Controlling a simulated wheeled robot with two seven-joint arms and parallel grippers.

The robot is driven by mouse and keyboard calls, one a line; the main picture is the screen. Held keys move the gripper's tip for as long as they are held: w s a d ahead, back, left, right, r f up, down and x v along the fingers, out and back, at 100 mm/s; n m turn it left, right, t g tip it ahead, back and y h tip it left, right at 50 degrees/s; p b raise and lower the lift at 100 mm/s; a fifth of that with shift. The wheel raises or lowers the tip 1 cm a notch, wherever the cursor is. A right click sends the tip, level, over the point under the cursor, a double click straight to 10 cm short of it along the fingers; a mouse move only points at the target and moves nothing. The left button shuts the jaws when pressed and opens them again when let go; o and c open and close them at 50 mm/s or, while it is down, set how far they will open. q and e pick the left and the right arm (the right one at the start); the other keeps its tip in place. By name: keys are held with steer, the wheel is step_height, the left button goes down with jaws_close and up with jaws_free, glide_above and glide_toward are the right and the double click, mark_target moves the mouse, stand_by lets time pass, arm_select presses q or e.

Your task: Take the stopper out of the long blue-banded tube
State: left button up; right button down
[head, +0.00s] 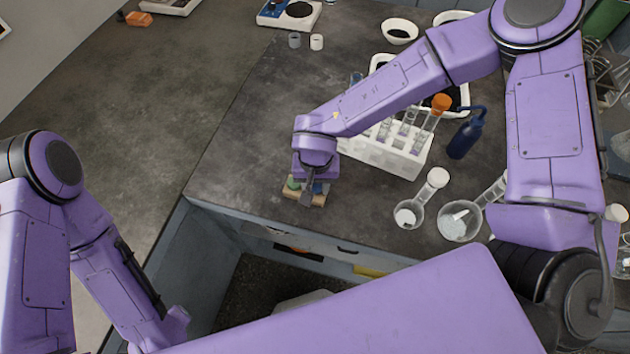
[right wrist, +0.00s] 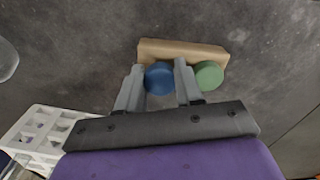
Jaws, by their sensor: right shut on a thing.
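My right gripper (head: 306,194) points down at the front left of the bench. In the right wrist view its fingers (right wrist: 158,68) are shut on a round blue piece (right wrist: 159,78). This piece sits beside a round green piece (right wrist: 209,75) at a small wooden block (right wrist: 184,49); I cannot tell whether it still touches the block. In the head view a tube with an orange stopper (head: 440,104) stands in the white rack (head: 385,154) among other tubes. I cannot make out a blue band on any tube. My left gripper is out of view.
A dark blue wash bottle (head: 466,134) stands right of the rack. Glass flasks (head: 408,214) stand at the front right. A white tray (head: 465,92) and bowls (head: 399,30) lie behind. The bench left of my right gripper is clear.

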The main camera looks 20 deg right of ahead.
steer(key=shift+s+f, duration=0.1)
steer(key=shift+f, duration=0.1)
steer(key=shift+s+f, duration=0.45)
steer(key=shift+f, duration=0.05)
steer(key=c, duration=0.9)
jaws_free()
steer(key=shift+o, duration=1.3)
steer(key=shift+a, duration=0.1)
steer(key=r, duration=0.2)
steer(key=w+r, duration=0.1)
steer(key=r, duration=0.2)
steer(key=shift+w, duration=0.1)
step_height(320, 180, up, 7)
steer(key=shift+a, duration=0.15)
